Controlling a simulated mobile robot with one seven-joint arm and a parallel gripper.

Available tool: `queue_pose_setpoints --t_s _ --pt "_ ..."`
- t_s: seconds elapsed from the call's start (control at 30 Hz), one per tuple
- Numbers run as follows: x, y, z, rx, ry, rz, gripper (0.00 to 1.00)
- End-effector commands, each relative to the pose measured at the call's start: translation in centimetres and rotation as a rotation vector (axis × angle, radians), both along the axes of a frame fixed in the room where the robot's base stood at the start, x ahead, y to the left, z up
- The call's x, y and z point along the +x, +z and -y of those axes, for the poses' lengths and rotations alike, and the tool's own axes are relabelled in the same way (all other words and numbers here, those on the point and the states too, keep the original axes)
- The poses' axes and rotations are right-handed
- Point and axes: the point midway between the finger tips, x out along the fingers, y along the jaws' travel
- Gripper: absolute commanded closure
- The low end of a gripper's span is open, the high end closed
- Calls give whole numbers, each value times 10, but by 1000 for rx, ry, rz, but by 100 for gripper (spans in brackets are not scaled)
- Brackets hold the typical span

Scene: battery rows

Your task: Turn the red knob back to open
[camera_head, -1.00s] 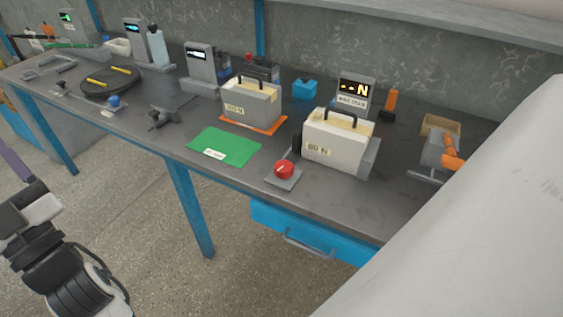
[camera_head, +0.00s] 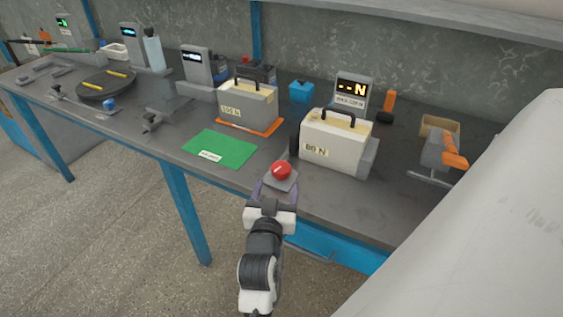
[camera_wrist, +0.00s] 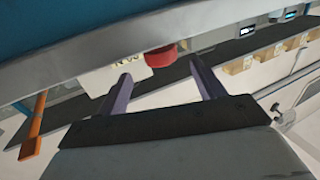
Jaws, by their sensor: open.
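The red knob (camera_head: 282,170) sits on a small grey base plate (camera_head: 287,184) at the front edge of the bench, in front of the white box labelled 80 N (camera_head: 335,145). It also shows in the wrist view (camera_wrist: 161,56), beyond the fingers and partly cut off by the bench edge. My gripper (camera_head: 272,185) is just in front of the bench edge in the head view, close to the knob. In the wrist view my two fingers (camera_wrist: 158,88) are spread apart with nothing between them. I cannot see any contact with the knob.
The bench edge (camera_wrist: 120,45) crosses the wrist view between me and the knob. A green mat (camera_head: 220,149) lies left of the knob, and a grey box (camera_head: 247,104) stands behind it. A display reading N (camera_head: 353,90) stands behind the white box.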

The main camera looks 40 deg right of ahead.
Motion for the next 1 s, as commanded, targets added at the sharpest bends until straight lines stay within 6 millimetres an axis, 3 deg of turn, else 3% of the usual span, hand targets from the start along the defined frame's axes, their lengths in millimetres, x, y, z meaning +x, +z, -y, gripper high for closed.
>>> queue_pose_setpoints --t_s 0.2,0.43,0.87,1.0 --pt "31 4 36 -1 0 2 32" --pt "54 2 61 1 2 2 32" --pt "62 1 69 -1 2 2 32" --pt "62 1 69 -1 2 2 48"
